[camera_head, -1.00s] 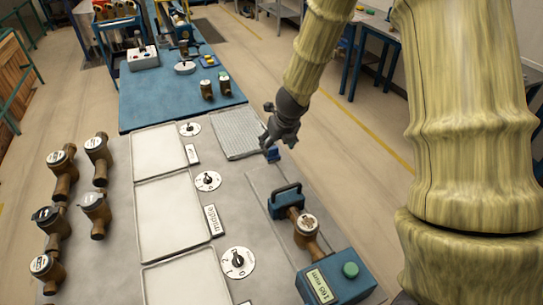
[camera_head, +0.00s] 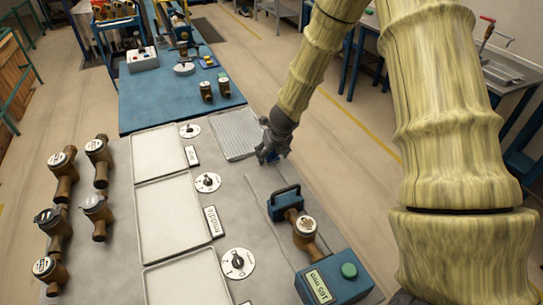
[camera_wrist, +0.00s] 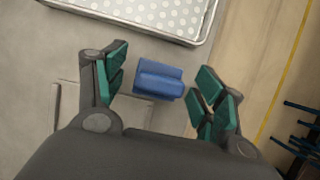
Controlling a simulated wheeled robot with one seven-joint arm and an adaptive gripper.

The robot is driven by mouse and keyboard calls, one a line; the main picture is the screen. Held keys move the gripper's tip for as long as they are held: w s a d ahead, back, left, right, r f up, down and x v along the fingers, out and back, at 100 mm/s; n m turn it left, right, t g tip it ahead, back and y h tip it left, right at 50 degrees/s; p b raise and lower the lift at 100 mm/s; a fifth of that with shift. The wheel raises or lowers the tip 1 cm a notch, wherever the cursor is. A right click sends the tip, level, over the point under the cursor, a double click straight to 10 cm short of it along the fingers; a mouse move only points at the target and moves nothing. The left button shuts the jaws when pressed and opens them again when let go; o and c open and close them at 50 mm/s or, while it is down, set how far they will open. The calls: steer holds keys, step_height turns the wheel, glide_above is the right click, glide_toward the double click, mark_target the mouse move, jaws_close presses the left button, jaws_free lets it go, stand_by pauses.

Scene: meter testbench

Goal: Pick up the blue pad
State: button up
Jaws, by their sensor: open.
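The blue pad (camera_wrist: 158,80) is a small blue block with a raised ridge. In the wrist view it lies on the grey bench top, between the two green-padded fingers of my gripper (camera_wrist: 162,92). The fingers are open, with a gap on each side of the pad. In the head view my gripper (camera_head: 270,155) points down over the bench's right edge, just below the perforated tray, and mostly hides the pad.
The perforated tray (camera_head: 234,134) is close beyond the pad. A blue test fixture (camera_head: 335,279) with a brass meter (camera_head: 306,226) stands nearer. White trays (camera_head: 168,218) and dials lie left. Several brass meters stand at far left. The bench's right edge is close.

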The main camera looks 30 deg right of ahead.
steer(key=c, duration=1.1)
steer(key=shift+r+b, duration=0.3)
steer(key=shift+r, duration=1.5)
steer(key=s+a+b, duration=0.2)
steer(key=s, duration=0.3)
steer(key=s+a+r+b, duration=0.1)
steer(key=s+a+b, duration=0.1)
steer(key=s, duration=0.2)
steer(key=s+a+b, duration=0.2)
steer(key=s, duration=0.3)
steer(key=shift+s+a+r, duration=0.15)
steer(key=shift+s+a, duration=0.1)
steer(key=shift+s, duration=0.05)
